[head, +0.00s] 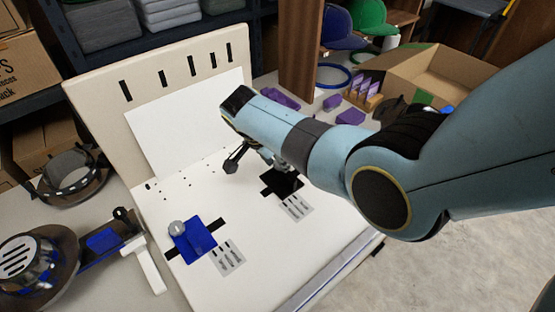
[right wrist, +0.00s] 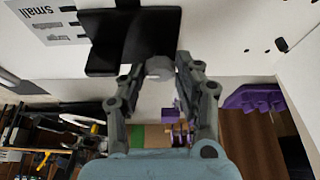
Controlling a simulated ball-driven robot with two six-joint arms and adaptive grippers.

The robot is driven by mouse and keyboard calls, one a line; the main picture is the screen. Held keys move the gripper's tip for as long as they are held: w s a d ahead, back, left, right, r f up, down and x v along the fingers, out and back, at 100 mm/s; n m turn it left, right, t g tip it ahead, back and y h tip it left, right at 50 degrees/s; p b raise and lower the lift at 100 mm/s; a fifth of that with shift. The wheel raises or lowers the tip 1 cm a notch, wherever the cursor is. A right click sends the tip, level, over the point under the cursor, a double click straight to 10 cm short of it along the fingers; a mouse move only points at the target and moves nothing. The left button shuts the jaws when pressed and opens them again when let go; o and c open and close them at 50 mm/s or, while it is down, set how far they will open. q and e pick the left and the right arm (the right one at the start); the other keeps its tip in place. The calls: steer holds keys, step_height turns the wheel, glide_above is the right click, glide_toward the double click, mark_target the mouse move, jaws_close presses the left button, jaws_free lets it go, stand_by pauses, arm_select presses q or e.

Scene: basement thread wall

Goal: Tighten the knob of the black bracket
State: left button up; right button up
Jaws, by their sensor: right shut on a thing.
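The black bracket (head: 284,184) sits on the white board, partly hidden under my right arm. In the right wrist view the black bracket (right wrist: 135,35) fills the upper middle, and its round grey knob (right wrist: 159,67) stands at its edge. My right gripper (right wrist: 160,78) is shut on the knob, one fingertip on each side of it. In the head view the knob is hidden by the arm and gripper. My left gripper is not in view.
A blue bracket (head: 194,240) with a grey knob (head: 176,228) sits on the board to the left. Printed labels (head: 228,257) lie in front of the brackets. A slotted upright panel (head: 100,95) stands behind. Purple parts (head: 350,117) and an open cardboard box (head: 465,85) lie beyond the arm.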

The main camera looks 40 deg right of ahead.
steer(key=o, duration=1.1)
steer(key=shift+o, duration=0.2)
